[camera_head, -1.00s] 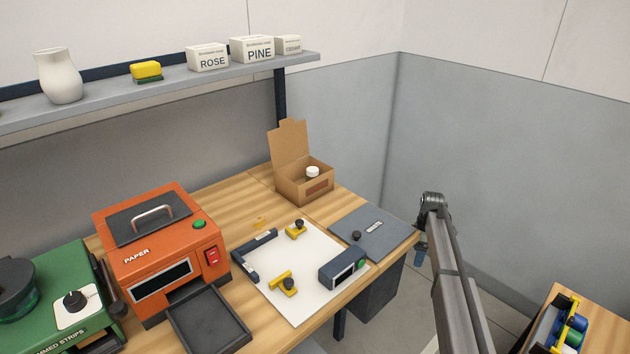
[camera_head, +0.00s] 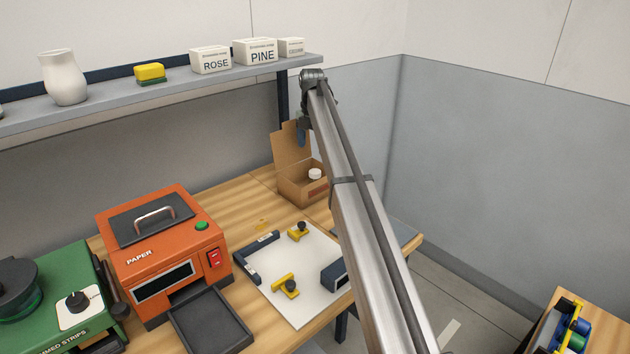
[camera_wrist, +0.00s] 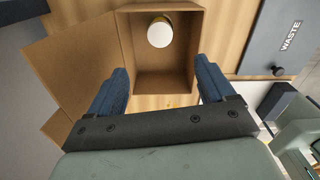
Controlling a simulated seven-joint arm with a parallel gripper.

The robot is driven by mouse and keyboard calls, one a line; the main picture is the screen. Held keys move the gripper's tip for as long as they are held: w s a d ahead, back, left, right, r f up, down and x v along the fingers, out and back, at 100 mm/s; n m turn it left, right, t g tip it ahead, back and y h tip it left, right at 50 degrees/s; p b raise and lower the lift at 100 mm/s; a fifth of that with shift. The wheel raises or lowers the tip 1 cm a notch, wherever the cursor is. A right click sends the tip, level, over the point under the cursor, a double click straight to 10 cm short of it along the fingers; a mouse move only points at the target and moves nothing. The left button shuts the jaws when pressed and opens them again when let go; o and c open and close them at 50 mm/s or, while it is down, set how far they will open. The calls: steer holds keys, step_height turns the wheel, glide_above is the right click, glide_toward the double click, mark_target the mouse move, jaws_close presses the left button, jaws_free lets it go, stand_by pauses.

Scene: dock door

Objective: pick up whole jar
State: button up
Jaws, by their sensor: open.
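The jar (camera_head: 315,174) shows as a white round lid inside an open cardboard box (camera_head: 290,192) on the wooden table. In the wrist view the jar (camera_wrist: 160,33) stands near the far wall of the box (camera_wrist: 197,50), seen from above; most of its body is hidden. My gripper (camera_wrist: 159,80) is open and empty, with its blue fingers apart, above the box and on the near side of the jar. In the head view my gripper (camera_head: 302,136) hangs in front of the raised box flap.
A grey lid marked WASTE (camera_wrist: 285,35) lies right of the box. A white board (camera_head: 305,290) with yellow clamps and an orange PAPER machine (camera_head: 165,250) stand nearer. The shelf (camera_head: 200,75) with labelled boxes runs above the table at the back.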

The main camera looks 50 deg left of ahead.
mark_target(315, 171)
step_height(315, 171, down, 8)
steer(key=shift+w+f, duration=0.1)
steer(key=shift+f, duration=0.15)
steer(key=shift+w+f, duration=0.25)
steer(key=shift+f, duration=1.05)
steer(key=shift+w+f, duration=0.25)
steer(key=shift+f, duration=1.05)
steer(key=c, duration=1.3)
steer(key=shift+o, duration=0.2)
